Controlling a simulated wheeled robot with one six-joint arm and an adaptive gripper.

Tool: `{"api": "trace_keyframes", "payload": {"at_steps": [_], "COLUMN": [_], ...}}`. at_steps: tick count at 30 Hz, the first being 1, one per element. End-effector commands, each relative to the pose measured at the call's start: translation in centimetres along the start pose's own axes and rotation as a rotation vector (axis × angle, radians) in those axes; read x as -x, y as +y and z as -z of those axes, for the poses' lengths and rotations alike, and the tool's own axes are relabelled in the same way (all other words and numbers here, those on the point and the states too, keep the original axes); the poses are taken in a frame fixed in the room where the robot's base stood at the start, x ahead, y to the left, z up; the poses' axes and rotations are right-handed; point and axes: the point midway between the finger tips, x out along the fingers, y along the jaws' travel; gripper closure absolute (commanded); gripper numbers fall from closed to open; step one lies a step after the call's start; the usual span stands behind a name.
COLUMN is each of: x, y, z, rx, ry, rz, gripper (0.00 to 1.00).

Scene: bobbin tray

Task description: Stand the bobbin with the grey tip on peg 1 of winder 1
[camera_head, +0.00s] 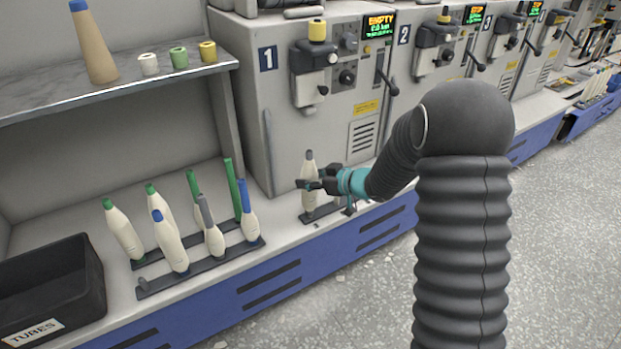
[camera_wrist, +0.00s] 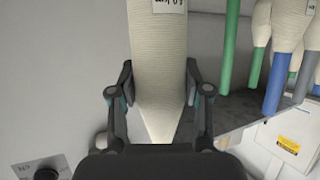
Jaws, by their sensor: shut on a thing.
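The bobbin with the grey tip (camera_head: 309,182) has cream yarn and stands upright at the left part of the short dark peg rail (camera_head: 328,209) in front of winder 1 (camera_head: 250,95). My gripper (camera_head: 313,185) is shut around its upper body from the right. In the wrist view the cream bobbin (camera_wrist: 158,45) fills the space between my gripper's fingers (camera_wrist: 158,80), with a printed label at the top edge. Its grey tip is not visible there. The bobbin's foot seems at rail level, but I cannot tell whether it is seated on peg 1.
A black TUBES bin (camera_head: 50,285) stands at far left. A shelf (camera_head: 120,85) above carries a cone and small spools. Winder 2 (camera_head: 425,85) is to the right.

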Motion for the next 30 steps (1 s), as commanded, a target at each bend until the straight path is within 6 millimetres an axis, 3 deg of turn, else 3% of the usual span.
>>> {"api": "trace_keyframes", "payload": {"at_steps": [26,27,30], "x": [-0.5,-0.4,-0.4], "y": [0.0,0.0,0.0], "z": [-1.1,-1.1,-1.1], "rx": [0.0,0.0,0.0], "ry": [0.001,0.001,0.001], "rz": [0.0,0.0,0.0], "gripper": [0.9,0.44,0.41]}}
